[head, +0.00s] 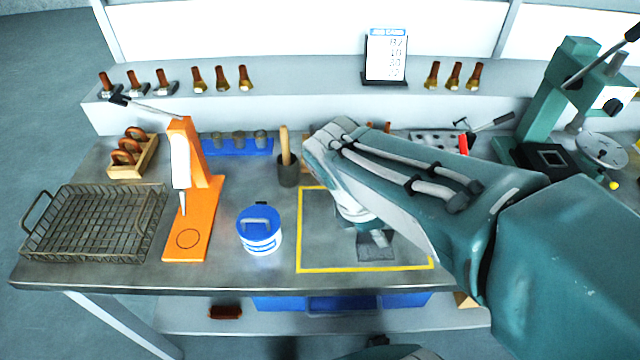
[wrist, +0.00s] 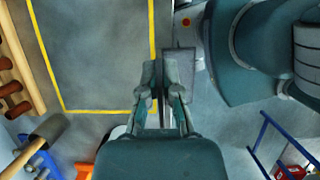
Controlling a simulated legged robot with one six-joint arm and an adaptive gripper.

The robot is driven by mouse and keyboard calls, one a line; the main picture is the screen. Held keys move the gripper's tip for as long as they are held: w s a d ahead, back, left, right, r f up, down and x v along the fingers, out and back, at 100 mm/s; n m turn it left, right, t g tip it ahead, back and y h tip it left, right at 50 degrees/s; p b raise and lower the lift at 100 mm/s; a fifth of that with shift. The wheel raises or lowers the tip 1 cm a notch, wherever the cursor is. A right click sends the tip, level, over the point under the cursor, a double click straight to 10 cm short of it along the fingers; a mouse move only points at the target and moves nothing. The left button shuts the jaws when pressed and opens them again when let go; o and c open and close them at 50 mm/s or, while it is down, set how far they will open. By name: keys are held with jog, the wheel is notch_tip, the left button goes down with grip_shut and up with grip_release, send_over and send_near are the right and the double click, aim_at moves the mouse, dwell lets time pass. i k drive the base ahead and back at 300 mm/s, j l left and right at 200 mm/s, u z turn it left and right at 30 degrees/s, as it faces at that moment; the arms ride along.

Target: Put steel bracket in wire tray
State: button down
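The steel bracket (head: 377,252) is a small grey piece with a flat plate, seen under my gripper (head: 374,238) in the head view. In the wrist view the bracket (wrist: 180,62) shows its flat plate to the right of the fingers, and a thin upright part runs between the fingertips. My gripper (wrist: 162,80) is shut on that part. The bracket appears raised above the table near the yellow outline's front line. The wire tray (head: 152,225) is a dark mesh basket with side handles at the table's left end; it looks empty.
An orange press (head: 190,240) and a white-blue tub (head: 259,236) stand between the tray and my gripper. A yellow outline (head: 299,240) marks the table. A green press (head: 545,130) is at right.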

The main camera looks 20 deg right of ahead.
aim_at(99, 227)
jog(key=k+j, duration=0.1)
jog(key=j, duration=0.2)
jog(key=k+j+z, duration=0.1)
jog(key=j, duration=0.2)
jog(key=k+j, duration=0.1)
jog(key=j, duration=0.2)
jog(key=i+j+z, duration=0.15)
jog(key=j, duration=0.75)
jog(key=j+z, duration=0.2)
jog(key=j, duration=0.7)
jog(key=i+j, duration=0.2)
jog(key=i+j+z, duration=0.1)
jog(key=j, duration=0.3)
jog(key=i, duration=0.1)
